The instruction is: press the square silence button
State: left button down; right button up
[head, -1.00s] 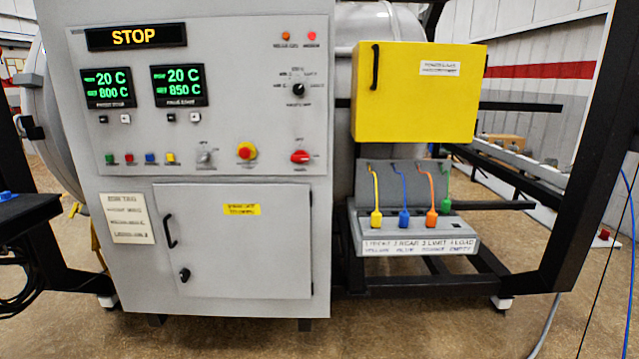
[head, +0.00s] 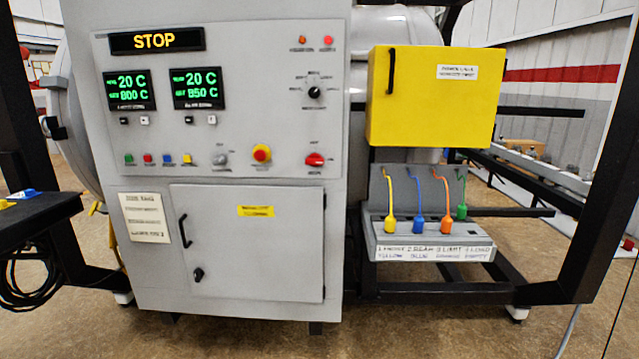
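The grey control panel (head: 270,110) of the furnace cabinet faces me, upright, left of centre. Small black and white buttons (head: 144,121) sit under the two green displays. Neither of my grippers shows in the view, and nothing covers the buttons.
Right of the row are a grey selector (head: 220,159), a red-and-yellow mushroom button (head: 262,153) and a red rotary switch (head: 315,160). A yellow box (head: 430,97) juts out at right above colored plugs. A dark table (head: 40,208) stands at left. Floor in front is clear.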

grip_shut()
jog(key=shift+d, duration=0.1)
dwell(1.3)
